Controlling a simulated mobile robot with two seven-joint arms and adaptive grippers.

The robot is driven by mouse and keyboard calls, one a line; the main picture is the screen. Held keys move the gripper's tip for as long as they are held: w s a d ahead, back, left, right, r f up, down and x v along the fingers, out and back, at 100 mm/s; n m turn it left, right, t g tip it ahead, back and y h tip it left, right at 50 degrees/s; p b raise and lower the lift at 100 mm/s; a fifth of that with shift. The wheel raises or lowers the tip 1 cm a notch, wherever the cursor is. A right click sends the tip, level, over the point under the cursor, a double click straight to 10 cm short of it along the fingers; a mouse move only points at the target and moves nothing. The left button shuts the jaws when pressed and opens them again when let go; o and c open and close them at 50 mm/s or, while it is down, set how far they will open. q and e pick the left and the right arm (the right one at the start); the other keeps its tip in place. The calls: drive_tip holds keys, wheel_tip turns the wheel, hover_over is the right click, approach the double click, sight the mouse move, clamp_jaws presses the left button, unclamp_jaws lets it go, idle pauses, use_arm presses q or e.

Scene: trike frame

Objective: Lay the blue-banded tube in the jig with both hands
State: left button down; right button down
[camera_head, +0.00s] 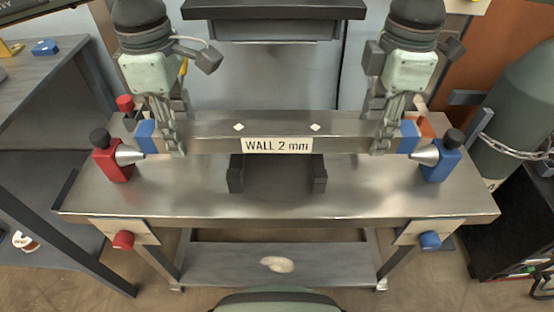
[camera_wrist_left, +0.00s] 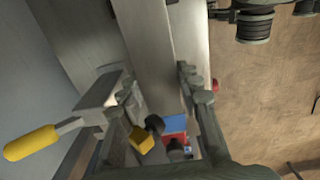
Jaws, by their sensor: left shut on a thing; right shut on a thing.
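The blue-banded tube (camera_head: 215,130) is a grey square bar labelled "WALL 2 mm". It lies level across the bench, with a blue band (camera_head: 146,136) at its left end and another (camera_head: 409,136) at its right end. My left gripper (camera_head: 172,135) is shut on it near the left band; the tube also shows between the fingers in the left wrist view (camera_wrist_left: 152,55). My right gripper (camera_head: 388,135) is shut on it near the right band. Two black jig blocks (camera_head: 236,175) (camera_head: 319,175) stand below its middle. I cannot tell whether the tube touches them.
A red holder (camera_head: 117,163) with a metal cone stands at the tube's left end, a blue one (camera_head: 437,163) at its right. The steel bench top (camera_head: 277,205) is clear in front. A yellow handle (camera_wrist_left: 30,143) shows in the left wrist view. A grey cylinder (camera_head: 515,110) stands right.

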use_arm(q)
drive_tip(key=shift+f, duration=0.1)
